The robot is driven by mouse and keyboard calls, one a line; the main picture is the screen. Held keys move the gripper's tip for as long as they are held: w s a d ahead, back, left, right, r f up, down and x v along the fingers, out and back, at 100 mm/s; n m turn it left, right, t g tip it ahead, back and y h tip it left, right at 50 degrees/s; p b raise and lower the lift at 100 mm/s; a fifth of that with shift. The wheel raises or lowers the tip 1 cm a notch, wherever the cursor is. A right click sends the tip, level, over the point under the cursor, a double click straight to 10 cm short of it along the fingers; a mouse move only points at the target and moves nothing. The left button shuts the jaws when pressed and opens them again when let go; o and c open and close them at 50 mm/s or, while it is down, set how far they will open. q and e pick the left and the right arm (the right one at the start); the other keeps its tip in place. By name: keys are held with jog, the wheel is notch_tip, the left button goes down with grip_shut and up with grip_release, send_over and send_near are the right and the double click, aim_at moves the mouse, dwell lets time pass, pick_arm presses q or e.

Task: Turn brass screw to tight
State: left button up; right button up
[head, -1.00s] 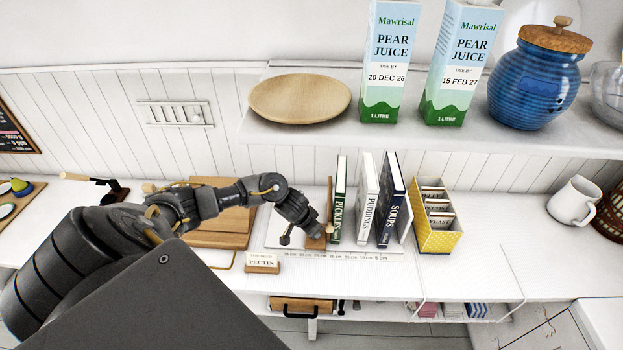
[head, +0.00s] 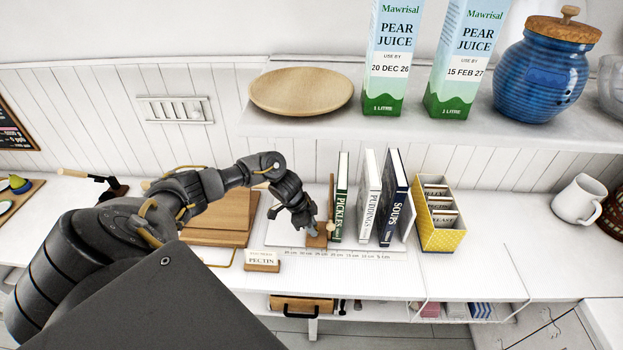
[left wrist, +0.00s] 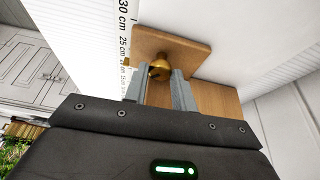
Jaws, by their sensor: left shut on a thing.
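The brass screw (left wrist: 160,67) shows in the left wrist view between my two grey fingers, at the face of a wooden bookend (left wrist: 185,47). My left gripper (left wrist: 158,80) is shut on the screw's head. In the head view my left gripper (head: 314,229) is low beside the wooden bookend (head: 331,195), at the left end of the row of books. The screw is too small and covered to make out there. How far it is turned cannot be told. My right gripper is in neither view.
Upright books, Pickles (head: 342,198), Puddings (head: 368,199) and Soups (head: 393,200), stand right of the bookend. A yellow card box (head: 440,240) is further right. A pectin label (head: 263,259) stands in front. The counter's right side has free room.

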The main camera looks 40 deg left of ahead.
pick_arm(q)
jog(key=m+b, duration=0.1)
jog(key=m, duration=0.1)
jog(key=m+g+b, duration=0.1)
jog(key=m+b, duration=0.1)
jog(key=m+g+h+b, duration=0.1)
jog(key=m+b, duration=0.1)
jog(key=shift+w+a+f, duration=0.1)
jog(key=shift+w+f, duration=0.1)
jog(key=shift+w, duration=0.15)
jog(key=shift+r+m+g+b, duration=0.1)
jog(key=shift+m+g+b, duration=0.45)
jog(key=shift+m, duration=0.45)
jog(key=shift+w+m+g, duration=0.1)
jog(key=shift+m+g, duration=0.25)
jog(key=shift+m, duration=0.75)
jog(key=o, duration=1)
